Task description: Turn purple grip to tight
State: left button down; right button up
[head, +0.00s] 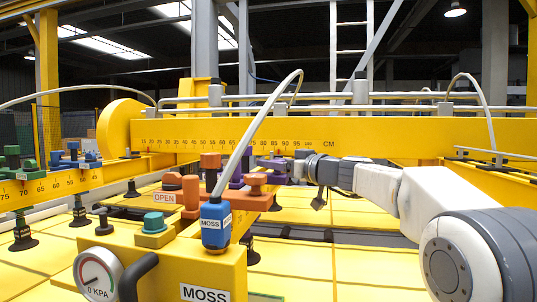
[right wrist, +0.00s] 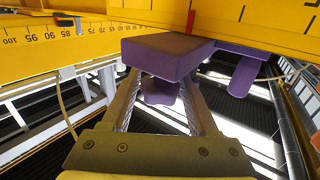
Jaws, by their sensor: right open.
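The purple grip (head: 270,163) is at the middle of the yellow lifter beam in the head view, partly hidden behind orange parts and the hose. In the right wrist view the purple grip (right wrist: 165,55) is a wide block with a smaller purple part below it, between my fingers. My right gripper (head: 290,168) comes in from the right at the purple grip. It is open, with one finger on each side of the lower purple part in the right wrist view (right wrist: 160,98). I cannot tell if the fingers touch it. My left gripper is not in view.
Orange grips (head: 182,190), a blue MOSS block (head: 215,225) with a hose, and a teal knob (head: 154,222) stand in front. A pressure gauge (head: 98,275) is at the lower left. The yellow ruler beam (head: 400,137) runs behind the purple grip.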

jog(key=shift+p+x, duration=0.35)
jog(key=shift+x, duration=0.75)
